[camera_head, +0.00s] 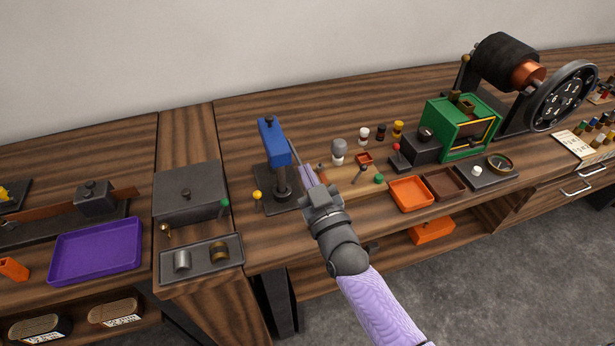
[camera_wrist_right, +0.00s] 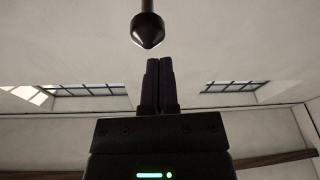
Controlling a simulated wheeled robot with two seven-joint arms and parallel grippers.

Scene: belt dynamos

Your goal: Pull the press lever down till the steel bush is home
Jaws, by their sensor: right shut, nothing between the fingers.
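The press has a blue head (camera_head: 272,142) above a dark base plate (camera_head: 262,204) on the bench. A thin dark rod, seemingly its lever (camera_head: 293,151), slopes beside the head's right side. My right gripper (camera_head: 306,172) is just right of the press, shut and empty. In the right wrist view, its fingers (camera_wrist_right: 158,84) are together below a dark pointed knob on a rod (camera_wrist_right: 148,31), apparently the lever's end; contact cannot be told. A silver-grey bush (camera_head: 183,261) sits in a grey tray. Whether a bush is under the press is unclear. My left gripper is out of view.
The grey tray (camera_head: 203,279) also holds a brass bush (camera_head: 219,252). A dark box (camera_head: 190,190) stands left of the press. A green dynamo (camera_head: 460,125) stands farther right.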

